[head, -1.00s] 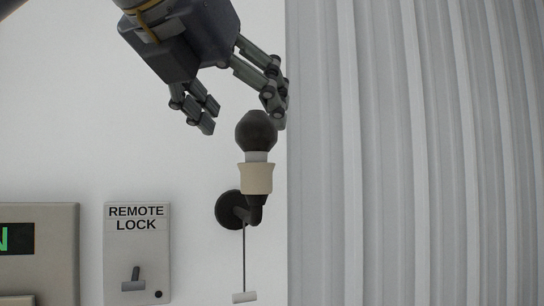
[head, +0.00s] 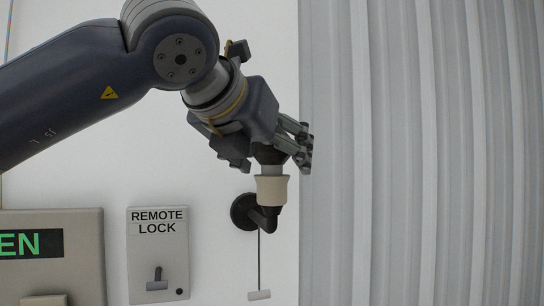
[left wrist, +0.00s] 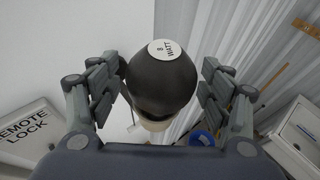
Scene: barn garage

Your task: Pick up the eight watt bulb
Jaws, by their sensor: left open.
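The dark, round eight watt bulb (left wrist: 160,88) has a white label reading "8 WATT" on its top in the left wrist view. In the head view the bulb (head: 268,153) stands upright in a cream socket (head: 271,189) on a black wall mount (head: 243,211). My left gripper (head: 271,160) is above and around the bulb, fingers pointing down and open. In the left wrist view its fingers stand on both sides of the bulb, with a visible gap on the right; whether the left finger touches cannot be told. My right gripper is not in view.
A pull cord with a pale handle (head: 259,295) hangs below the socket. A "REMOTE LOCK" switch plate (head: 157,254) and a panel with green letters (head: 84,260) are on the wall to the left. A ribbed grey surface (head: 420,150) rises close on the right.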

